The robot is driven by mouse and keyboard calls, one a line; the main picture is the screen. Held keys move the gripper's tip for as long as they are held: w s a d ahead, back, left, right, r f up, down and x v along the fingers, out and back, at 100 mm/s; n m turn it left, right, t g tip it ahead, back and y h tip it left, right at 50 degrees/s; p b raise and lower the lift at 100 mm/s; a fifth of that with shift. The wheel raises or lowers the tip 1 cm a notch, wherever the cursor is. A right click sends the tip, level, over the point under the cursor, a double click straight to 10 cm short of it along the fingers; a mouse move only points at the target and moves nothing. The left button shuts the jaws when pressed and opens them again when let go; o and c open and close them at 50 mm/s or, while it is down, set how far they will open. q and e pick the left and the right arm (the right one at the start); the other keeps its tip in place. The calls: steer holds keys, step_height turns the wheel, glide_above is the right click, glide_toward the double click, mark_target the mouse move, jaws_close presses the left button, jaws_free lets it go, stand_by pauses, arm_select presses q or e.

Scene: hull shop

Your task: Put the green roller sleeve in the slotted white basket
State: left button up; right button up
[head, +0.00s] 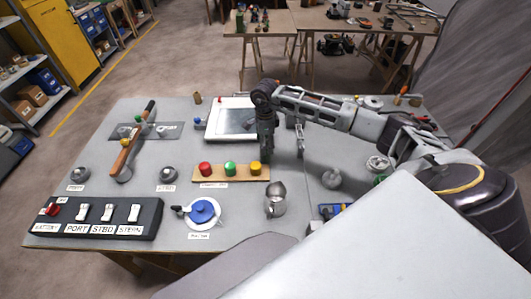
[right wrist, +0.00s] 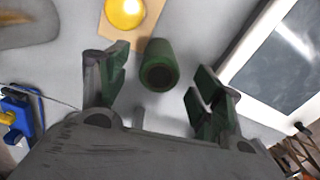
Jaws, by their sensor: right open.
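The green roller sleeve (right wrist: 158,66) shows in the right wrist view as a short dark green tube, its open end facing the camera. My right gripper (right wrist: 160,88) is open, with one finger on each side of the sleeve and a visible gap to each. In the head view my right gripper (head: 282,142) points down over the table behind the wooden button board, and I cannot make out the sleeve there. I cannot pick out a slotted white basket in either view. My left gripper is not in view.
The button board (head: 211,180) carries red, green and yellow buttons just in front of my right gripper. A white-framed panel (head: 232,120) lies left of the gripper. A metal jug (head: 275,200), a blue-lidded pot (head: 203,212) and a switch box (head: 95,219) stand nearer.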

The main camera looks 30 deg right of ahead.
steer(key=shift+f, duration=1.15)
steer(key=c, duration=1.1)
steer(key=shift+c, duration=0.2)
steer(key=shift+r+b, duration=0.65)
steer(key=shift+r, duration=4.35)
